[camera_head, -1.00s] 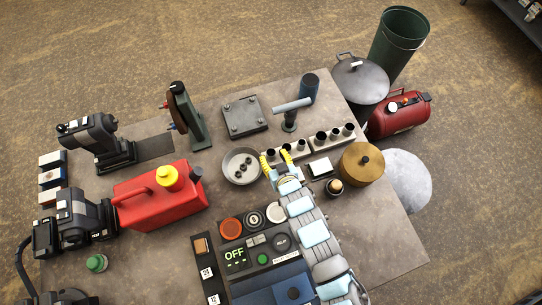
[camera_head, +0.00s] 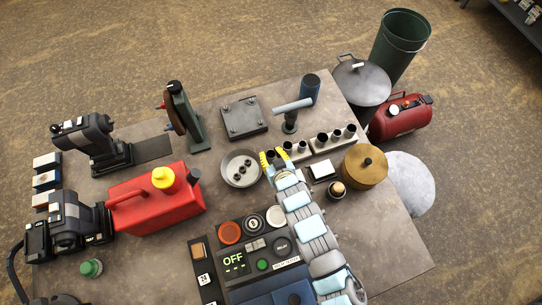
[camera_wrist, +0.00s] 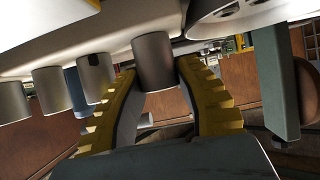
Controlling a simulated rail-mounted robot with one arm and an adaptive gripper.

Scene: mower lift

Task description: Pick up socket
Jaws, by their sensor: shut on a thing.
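My gripper (camera_head: 275,158) is at the left end of the socket rack (camera_head: 340,148) in the head view. In the wrist view my yellow-padded gripper fingers (camera_wrist: 156,98) are shut on a grey cylindrical socket (camera_wrist: 153,62), one on each side. Its top is seen in the head view (camera_head: 270,155) between the fingertips. The held socket appears to be still at the rack, in line with the others. Several more sockets (camera_head: 322,138) stand in the row to its right; they hang left of it in the tilted wrist view (camera_wrist: 95,78).
A round bowl (camera_head: 240,168) with small dark parts lies just left of my gripper. A grey post with a crossbar (camera_head: 290,112) stands behind the rack. A control panel (camera_head: 262,255) stands in front.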

